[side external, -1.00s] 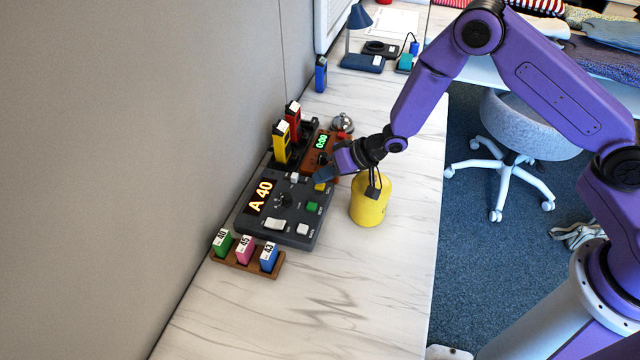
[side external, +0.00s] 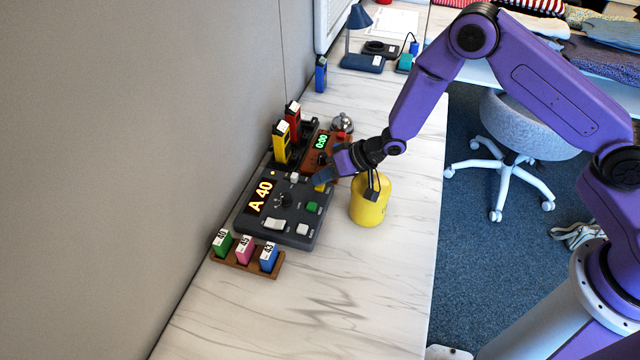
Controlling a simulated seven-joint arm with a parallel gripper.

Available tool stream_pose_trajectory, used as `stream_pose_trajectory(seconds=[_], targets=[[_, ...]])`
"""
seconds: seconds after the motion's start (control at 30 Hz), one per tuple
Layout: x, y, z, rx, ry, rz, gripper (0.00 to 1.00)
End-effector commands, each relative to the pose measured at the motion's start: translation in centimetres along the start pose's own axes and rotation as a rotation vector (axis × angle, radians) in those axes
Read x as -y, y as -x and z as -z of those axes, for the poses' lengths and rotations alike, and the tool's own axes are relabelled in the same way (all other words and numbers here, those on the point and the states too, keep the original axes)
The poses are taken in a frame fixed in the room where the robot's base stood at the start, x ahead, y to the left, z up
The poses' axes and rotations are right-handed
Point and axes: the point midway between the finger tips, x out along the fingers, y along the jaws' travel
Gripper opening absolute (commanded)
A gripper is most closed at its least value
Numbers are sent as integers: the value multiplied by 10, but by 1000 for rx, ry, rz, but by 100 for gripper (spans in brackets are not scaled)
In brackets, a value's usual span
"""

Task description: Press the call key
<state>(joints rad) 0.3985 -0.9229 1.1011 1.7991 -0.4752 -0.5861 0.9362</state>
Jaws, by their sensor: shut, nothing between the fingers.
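The dark grey console (side external: 262,228) lies on the counter, its display (side external: 262,197) reading "A 40". It carries a yellow key (side external: 320,188), a green key (side external: 312,207), a small white key (side external: 294,178), a pale key at the lower right (side external: 302,229), a wide white key (side external: 274,224) and a black knob (side external: 285,200). The key labels are too small to read, so I cannot tell which is the call key. My gripper (side external: 325,178) is shut and empty, pointing down-left just above the yellow key and partly covering it. Contact cannot be told.
A yellow canister (side external: 369,205) stands close beside my gripper. A brown timer box (side external: 313,163), a silver bell (side external: 342,122) and a black rack with yellow (side external: 281,145) and red holders are behind. A wooden tray (side external: 240,265) with numbered tags is in front. The front counter is clear.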

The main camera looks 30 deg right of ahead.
Motion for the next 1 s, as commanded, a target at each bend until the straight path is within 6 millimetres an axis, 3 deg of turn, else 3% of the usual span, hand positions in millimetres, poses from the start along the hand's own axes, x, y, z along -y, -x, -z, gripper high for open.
stream_pose_trajectory(seconds=[0.2, 1.0], targets=[[-5, -3, -9, 16, 2, -9, 0], [-2, 5, -5, 18, 4, -13, 0]])
